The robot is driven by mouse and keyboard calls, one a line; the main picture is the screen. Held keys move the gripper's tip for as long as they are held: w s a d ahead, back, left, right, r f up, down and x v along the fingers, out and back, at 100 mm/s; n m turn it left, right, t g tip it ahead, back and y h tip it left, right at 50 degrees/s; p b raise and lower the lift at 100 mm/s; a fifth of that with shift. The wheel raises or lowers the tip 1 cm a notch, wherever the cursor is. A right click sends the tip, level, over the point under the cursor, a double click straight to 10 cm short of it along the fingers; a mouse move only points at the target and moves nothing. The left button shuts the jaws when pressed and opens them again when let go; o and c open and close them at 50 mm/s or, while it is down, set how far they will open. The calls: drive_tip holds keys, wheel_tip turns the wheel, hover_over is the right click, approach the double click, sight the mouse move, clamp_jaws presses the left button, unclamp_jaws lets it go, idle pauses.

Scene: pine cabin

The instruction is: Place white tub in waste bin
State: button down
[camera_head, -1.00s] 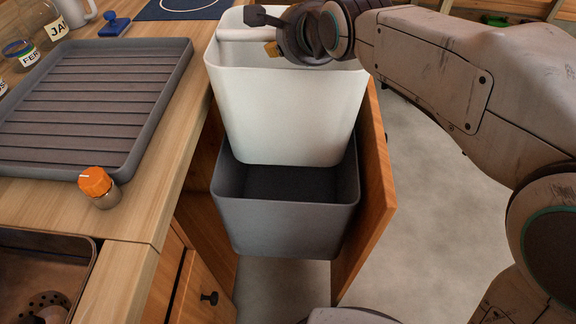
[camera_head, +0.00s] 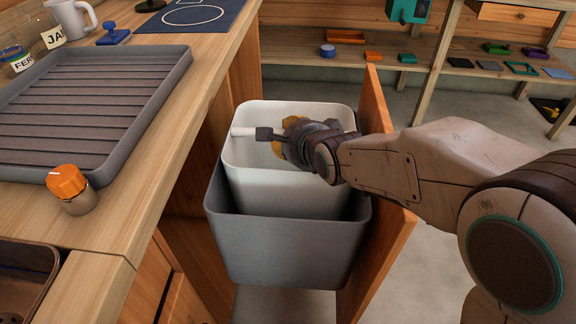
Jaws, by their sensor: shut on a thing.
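The white tub (camera_head: 275,190) is upright, with its lower part inside the grey waste bin (camera_head: 285,250) and its upper part above the bin's rim. The bin is in a pulled-out cabinet unit beside the counter. My gripper (camera_head: 268,136) is at the tub's opening, shut on the tub at its white crossbar near the left side. The arm reaches in from the right. The tub's base is hidden inside the bin, so I cannot tell whether it touches the bottom.
A wooden door panel (camera_head: 385,225) stands right of the bin. The counter (camera_head: 120,215) on the left holds a grey ribbed tray (camera_head: 178,75), an orange-capped shaker (camera_head: 72,190) and a white mug (camera_head: 72,18). Shelves with small coloured items stand behind. Open floor lies to the right.

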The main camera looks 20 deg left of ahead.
sight(313, 176)
wheel_tip(313, 176, down, 7)
drive_tip(key=b, duration=0.2)
idle(0.4)
drive_tip(key=shift+b, duration=0.35)
drive_tip(key=c, duration=1)
unclamp_jaws()
drive_tip(key=shift+o, duration=0.2)
drive_tip(key=shift+p+v, duration=2)
drive_tip(key=shift+v, duration=4.05)
